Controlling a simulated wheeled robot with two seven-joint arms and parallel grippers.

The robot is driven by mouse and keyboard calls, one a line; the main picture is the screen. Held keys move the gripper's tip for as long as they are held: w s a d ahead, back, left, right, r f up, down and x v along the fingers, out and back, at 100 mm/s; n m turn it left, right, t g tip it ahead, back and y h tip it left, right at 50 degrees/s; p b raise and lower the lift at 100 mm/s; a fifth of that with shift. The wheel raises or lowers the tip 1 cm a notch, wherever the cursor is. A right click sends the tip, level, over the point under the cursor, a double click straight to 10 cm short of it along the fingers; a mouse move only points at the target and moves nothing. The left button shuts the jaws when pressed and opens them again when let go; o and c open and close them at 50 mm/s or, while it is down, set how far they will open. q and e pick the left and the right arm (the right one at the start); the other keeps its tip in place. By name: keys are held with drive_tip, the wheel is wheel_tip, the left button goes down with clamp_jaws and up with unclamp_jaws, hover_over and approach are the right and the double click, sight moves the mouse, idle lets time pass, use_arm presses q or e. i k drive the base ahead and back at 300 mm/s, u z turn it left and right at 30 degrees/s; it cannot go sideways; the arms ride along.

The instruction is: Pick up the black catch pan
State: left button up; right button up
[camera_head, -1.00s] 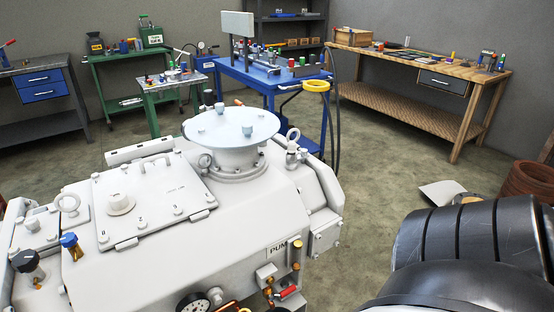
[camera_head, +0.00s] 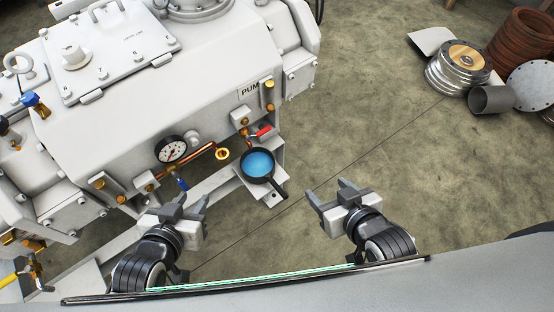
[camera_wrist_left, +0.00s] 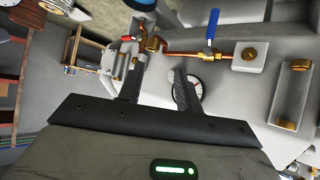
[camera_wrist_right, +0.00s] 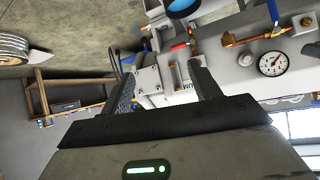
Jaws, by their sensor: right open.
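The black catch pan (camera_head: 272,180) is round, with blue liquid inside. In the head view it sits on a small light ledge at the pump's front right corner, below a red-handled valve. Its short handle points to the lower right. My left gripper (camera_head: 186,200) is open and empty, to the left of and below the pan. My right gripper (camera_head: 327,190) is open and empty, to the right of the pan and apart from it. In the right wrist view (camera_wrist_right: 160,85) its fingers are apart, and part of the pan shows at the top edge.
The white pump (camera_head: 150,110) fills the upper left, with a pressure gauge (camera_head: 171,149), copper pipe and the red valve handle (camera_head: 263,131) near the pan. Metal parts, including a silver flanged piece (camera_head: 458,70) and rusty rings (camera_head: 520,40), lie at upper right. The floor (camera_head: 400,160) between is clear.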

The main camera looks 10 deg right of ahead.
sight(257, 164)
drive_tip(key=u, duration=2.65)
drive_tip(key=k, duration=1.1)
drive_tip(key=z, duration=1.65)
drive_tip(key=i, duration=0.5)
drive_tip(key=k, duration=0.4)
